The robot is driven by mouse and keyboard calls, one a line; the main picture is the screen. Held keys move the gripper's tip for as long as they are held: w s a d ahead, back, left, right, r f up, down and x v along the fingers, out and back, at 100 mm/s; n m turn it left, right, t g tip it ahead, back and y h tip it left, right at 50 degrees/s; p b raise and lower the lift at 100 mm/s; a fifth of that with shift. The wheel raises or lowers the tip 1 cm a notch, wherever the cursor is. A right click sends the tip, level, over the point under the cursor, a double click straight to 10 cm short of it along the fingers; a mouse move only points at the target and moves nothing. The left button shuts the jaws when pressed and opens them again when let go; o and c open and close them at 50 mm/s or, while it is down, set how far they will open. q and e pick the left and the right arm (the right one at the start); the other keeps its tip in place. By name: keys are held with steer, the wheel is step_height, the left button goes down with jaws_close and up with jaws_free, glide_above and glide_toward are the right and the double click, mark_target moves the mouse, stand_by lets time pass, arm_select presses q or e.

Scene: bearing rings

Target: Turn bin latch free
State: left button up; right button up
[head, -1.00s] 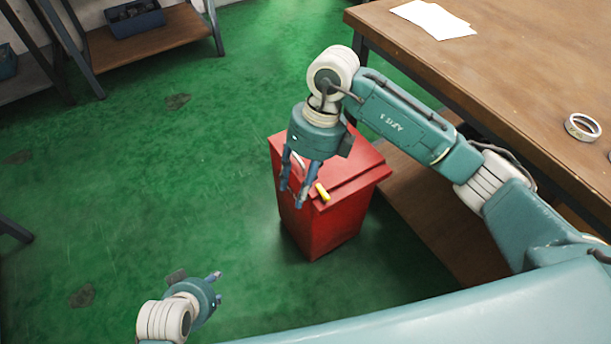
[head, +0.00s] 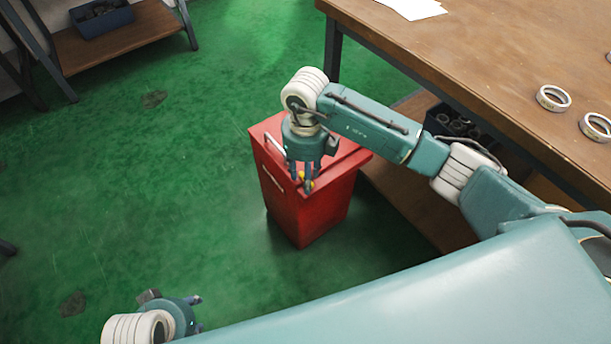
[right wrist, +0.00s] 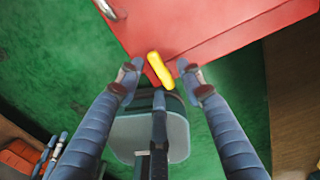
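The red bin (head: 327,208) stands on the floor with its lid down. Its yellow latch (head: 307,184) is at the lid's front edge, partly covered by my right gripper (head: 302,181). That gripper points down at the latch. In the right wrist view the yellow latch (right wrist: 160,69) lies tilted between the spread fingers of my right gripper (right wrist: 160,82), with gaps on both sides; the fingers look open and I see no grip on it. My left gripper (head: 196,313) is low at the left, far from the bin, its fingers apart and empty.
A wooden workbench (head: 450,60) stands right of the bin, with bearing rings (head: 553,98) and white paper (head: 413,8) on top and a lower shelf beneath. A shelf (head: 125,40) with a blue crate (head: 100,22) is at the back left. Green floor left of the bin is free.

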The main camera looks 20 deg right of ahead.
steer(key=shift+f, duration=0.1)
jaws_close()
